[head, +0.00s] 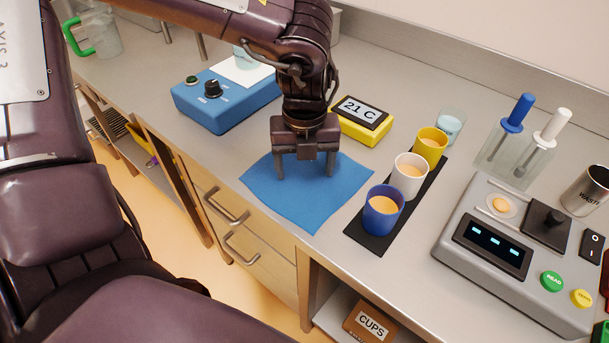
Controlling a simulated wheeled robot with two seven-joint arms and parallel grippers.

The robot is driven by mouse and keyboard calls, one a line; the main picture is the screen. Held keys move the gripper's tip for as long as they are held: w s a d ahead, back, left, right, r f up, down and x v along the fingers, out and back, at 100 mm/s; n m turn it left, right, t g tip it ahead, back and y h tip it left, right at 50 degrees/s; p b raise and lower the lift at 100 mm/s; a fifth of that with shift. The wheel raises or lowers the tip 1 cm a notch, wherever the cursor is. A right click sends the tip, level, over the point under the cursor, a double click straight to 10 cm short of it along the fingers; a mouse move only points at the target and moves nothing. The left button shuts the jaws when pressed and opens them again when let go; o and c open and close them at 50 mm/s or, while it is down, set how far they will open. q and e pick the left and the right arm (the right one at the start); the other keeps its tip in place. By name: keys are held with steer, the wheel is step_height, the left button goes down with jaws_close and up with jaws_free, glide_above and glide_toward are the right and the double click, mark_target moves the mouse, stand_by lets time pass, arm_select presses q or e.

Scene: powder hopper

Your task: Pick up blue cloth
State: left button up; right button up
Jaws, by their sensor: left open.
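The blue cloth (308,206) lies flat on the grey bench top, close to the front edge, in the head view. My left gripper (304,173) points straight down over the back part of the cloth. Its two fingers are apart, and the tips are at or just above the cloth; I cannot tell whether they touch it. Nothing shows between the fingers. My right gripper is not in view.
Right of the cloth, a black mat (375,241) holds blue (382,217), white (409,182) and yellow (430,147) cups. A blue device (228,100) and a yellow 21 C display (362,120) stand behind. A grey instrument (515,262) is at right.

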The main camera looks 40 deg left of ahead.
arm_select(q)
steer(key=shift+c, duration=0.4)
steer(key=shift+s+f, duration=0.1)
jaws_close()
stand_by(0.3)
step_height(320, 180, up, 12)
steer(key=p, duration=0.8)
steer(key=shift+r, duration=0.2)
step_height(320, 180, up, 9)
steer(key=p, duration=0.6)
steer(key=shift+f, duration=0.15)
steer(key=shift+w+f, duration=0.1)
steer(key=shift+w, duration=0.1)
